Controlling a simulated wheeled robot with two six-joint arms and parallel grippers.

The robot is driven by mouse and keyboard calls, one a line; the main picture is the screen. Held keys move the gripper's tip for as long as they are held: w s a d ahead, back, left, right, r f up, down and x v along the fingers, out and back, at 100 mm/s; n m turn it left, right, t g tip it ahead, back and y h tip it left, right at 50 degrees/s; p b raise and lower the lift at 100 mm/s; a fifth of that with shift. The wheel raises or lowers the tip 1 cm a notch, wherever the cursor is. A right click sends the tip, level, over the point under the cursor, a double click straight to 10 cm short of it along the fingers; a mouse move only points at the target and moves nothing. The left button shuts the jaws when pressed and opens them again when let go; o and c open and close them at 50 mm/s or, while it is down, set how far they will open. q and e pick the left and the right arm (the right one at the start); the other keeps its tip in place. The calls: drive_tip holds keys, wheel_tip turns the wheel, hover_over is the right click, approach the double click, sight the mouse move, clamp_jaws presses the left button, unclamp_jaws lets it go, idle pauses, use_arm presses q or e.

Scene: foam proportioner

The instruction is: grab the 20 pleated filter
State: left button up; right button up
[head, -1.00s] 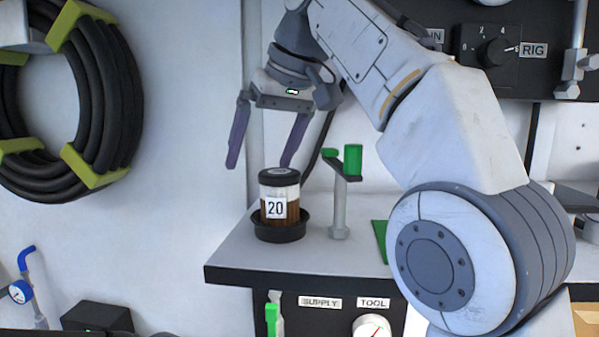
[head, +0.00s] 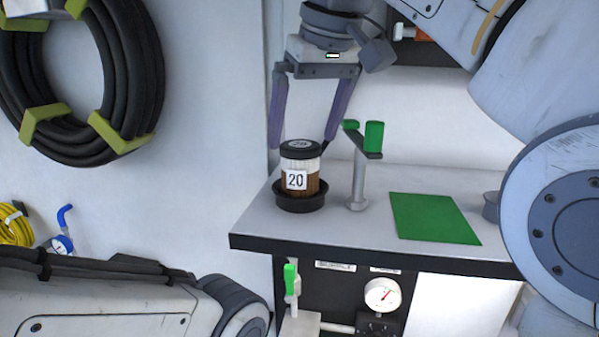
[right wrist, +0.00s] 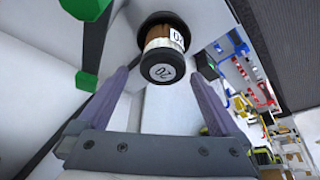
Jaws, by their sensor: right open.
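The 20 pleated filter (head: 299,170) stands upright in a round black holder (head: 300,197) at the left end of the bench. It has a black cap, a white band, a brown pleated body and a white label reading 20. My right gripper (head: 303,147) is open, pointing down, with its purple fingers to the left and right of the filter's cap in the head view. In the right wrist view the filter (right wrist: 162,52) shows between and beyond the fingertips, cap toward the camera. The fingers do not grip it. My left gripper is not in view.
A grey post with green-tipped handle (head: 359,170) stands close right of the filter. A green mat (head: 434,218) lies farther right on the bench (head: 350,232). A coiled black hose (head: 80,80) hangs on the left wall. A gauge and green-handled valve sit below the bench edge.

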sight(302, 145)
drive_tip(key=shift+s+x, duration=0.2)
drive_tip(key=shift+x, duration=1.05)
drive_tip(key=shift+s+x, duration=0.15)
drive_tip(key=shift+x, duration=1.1)
drive_tip(key=shift+f, duration=0.15)
drive_tip(key=c, duration=1.4)
drive_tip(key=shift+o, duration=0.2)
